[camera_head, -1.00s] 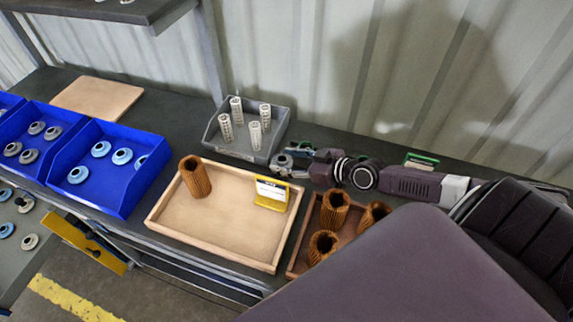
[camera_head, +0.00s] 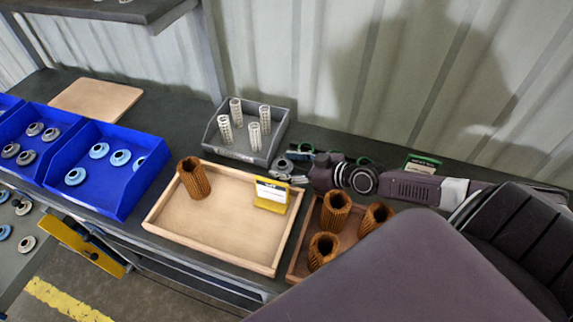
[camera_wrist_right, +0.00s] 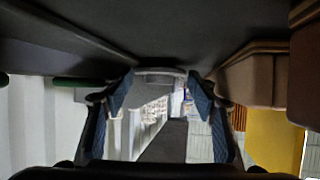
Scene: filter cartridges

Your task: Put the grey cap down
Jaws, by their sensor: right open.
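The grey cap (camera_head: 283,166) is on the dark bench between the grey bin and the wooden tray, at the tips of my right gripper (camera_head: 292,166). My right gripper comes in from the right, low over the bench, with its fingers open. In the right wrist view the two blue-padded fingers (camera_wrist_right: 160,98) stand apart, and a grey edge that looks like the cap (camera_wrist_right: 160,75) shows between them against the bench surface. Whether either pad touches the cap is hard to tell. My left gripper is not in view.
A grey bin (camera_head: 228,152) holds several white mesh tubes. A wooden tray (camera_head: 210,252) holds one brown pleated filter (camera_head: 193,178) and a yellow card (camera_head: 271,195). A darker tray (camera_head: 297,262) holds brown filters. Blue bins (camera_head: 110,206) with caps stand left.

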